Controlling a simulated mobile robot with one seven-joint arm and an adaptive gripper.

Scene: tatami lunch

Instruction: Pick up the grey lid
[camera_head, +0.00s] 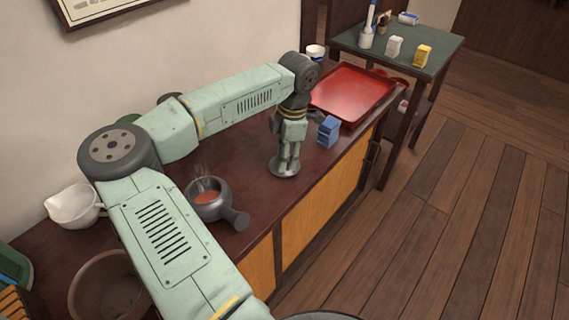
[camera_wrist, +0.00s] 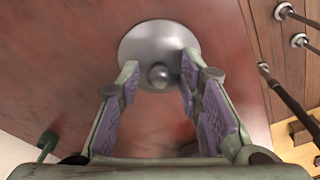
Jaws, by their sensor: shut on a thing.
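The grey lid (camera_head: 276,171) is a small round disc at the cabinet top's front, right of the dark pot. In the wrist view the lid (camera_wrist: 140,40) shows a round knob (camera_wrist: 159,76) in its middle. My gripper (camera_head: 289,163) points down over the lid. In the wrist view my gripper (camera_wrist: 159,73) has its purple-padded fingers on both sides of the knob, shut on the lid. I cannot tell whether the lid rests on the wood or hangs just above it.
A steaming dark pot (camera_head: 207,207) with red contents stands left of the lid. A blue stacked object (camera_head: 328,131) and a red tray (camera_head: 350,90) lie to the right. A white spouted bowl (camera_head: 72,207) is by the wall. A green-topped side table (camera_head: 400,62) stands beyond.

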